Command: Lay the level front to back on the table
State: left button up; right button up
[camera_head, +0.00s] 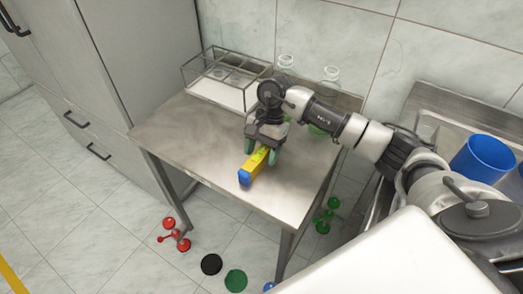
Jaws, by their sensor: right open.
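The level (255,167) is a yellow bar with a blue end cap facing the front. It lies on the steel table (180,135), running roughly front to back and slanted a little, its front end toward the lower left. My right gripper (261,152) points down over the level's rear part, with one finger on each side of it. The gripper is open around the level; I cannot tell whether a finger touches it. The level's far end is hidden under the gripper. My left gripper is not in view.
A clear glass case (226,77) stands at the back left of the table. Glass flasks (330,76) stand at the back, partly behind my arm. A blue cup (482,158) is in the sink area at right. Red (175,235) and green (326,215) models lie on the floor. The table's left front is clear.

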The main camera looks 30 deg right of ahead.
jog(key=b+v, duration=0.1)
jog(key=v, duration=0.9)
jog(key=shift+d+r, duration=0.1)
jog(key=shift+r, duration=0.3)
dwell(0.4)
